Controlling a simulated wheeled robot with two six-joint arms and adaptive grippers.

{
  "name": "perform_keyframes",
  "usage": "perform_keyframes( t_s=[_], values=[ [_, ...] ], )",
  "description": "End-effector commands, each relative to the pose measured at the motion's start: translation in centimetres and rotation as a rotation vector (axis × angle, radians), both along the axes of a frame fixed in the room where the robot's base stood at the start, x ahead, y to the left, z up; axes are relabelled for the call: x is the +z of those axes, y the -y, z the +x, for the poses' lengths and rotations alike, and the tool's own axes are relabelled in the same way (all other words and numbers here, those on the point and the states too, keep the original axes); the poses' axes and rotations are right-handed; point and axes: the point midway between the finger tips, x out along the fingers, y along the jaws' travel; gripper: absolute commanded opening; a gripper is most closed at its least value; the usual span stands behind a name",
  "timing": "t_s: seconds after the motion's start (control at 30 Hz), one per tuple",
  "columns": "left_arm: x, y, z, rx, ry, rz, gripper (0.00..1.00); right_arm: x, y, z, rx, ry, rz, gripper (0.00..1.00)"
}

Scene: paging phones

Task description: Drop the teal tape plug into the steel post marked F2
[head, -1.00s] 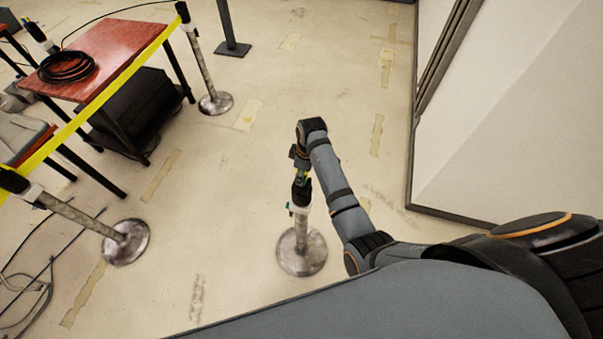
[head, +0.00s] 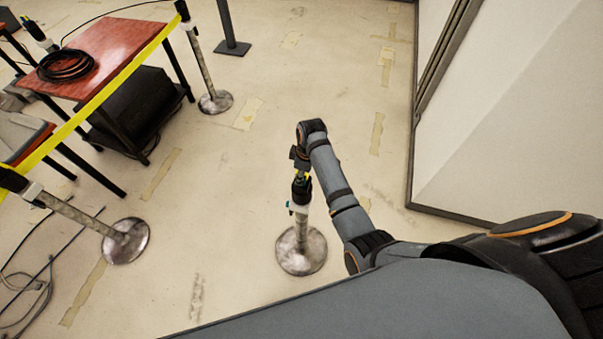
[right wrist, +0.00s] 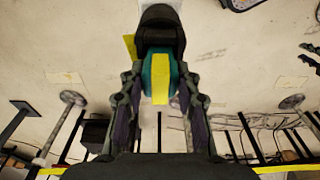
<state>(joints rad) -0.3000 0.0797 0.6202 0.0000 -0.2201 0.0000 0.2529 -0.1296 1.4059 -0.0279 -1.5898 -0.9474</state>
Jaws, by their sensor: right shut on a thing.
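My right gripper (head: 301,170) is over a steel post (head: 301,238) with a round base, in front of me. In the right wrist view the right gripper (right wrist: 161,92) is shut on the teal tape plug (right wrist: 148,76), which has a yellow strip across it and a black body beyond. In the head view the plug's black body (head: 301,190) lines up with the white collar (head: 298,208) of the post. I cannot tell whether it is in the collar or just above it. No F2 mark is readable. My left gripper is not in view.
Two more steel posts, one near left (head: 125,240) and one farther back (head: 214,102), carry a yellow tape (head: 100,97). A red table (head: 105,58) with a black cable coil stands behind the tape. A white wall panel is at right. Floor around the middle post is clear.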

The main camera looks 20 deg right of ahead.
Motion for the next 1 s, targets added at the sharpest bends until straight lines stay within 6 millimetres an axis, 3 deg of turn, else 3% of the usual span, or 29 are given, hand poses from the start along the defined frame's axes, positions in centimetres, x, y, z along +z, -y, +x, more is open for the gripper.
perform_keyframes(
  t_s=[0.1, 0.13, 0.2, 0.5, 1.0],
  values=[
    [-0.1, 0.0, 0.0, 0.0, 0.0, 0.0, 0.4, -0.3, 0.0, 0.0, 0.0, 0.0, 0.0, 0.0],
    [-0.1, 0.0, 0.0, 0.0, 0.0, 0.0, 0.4, -0.2, 0.0, 0.0, 0.0, 0.0, 0.0, 0.35],
    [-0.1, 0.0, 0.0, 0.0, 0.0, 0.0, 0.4, -0.2, 0.0, 0.0, 0.0, 0.0, 0.0, 0.42],
    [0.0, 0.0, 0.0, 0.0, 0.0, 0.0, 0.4, 0.0, 0.0, 0.0, 0.0, 0.0, 0.0, 0.42],
    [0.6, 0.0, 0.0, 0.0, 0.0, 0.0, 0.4, 4.5, 0.5, -0.3, 0.0, 0.001, 0.0, 0.42]
  ],
)
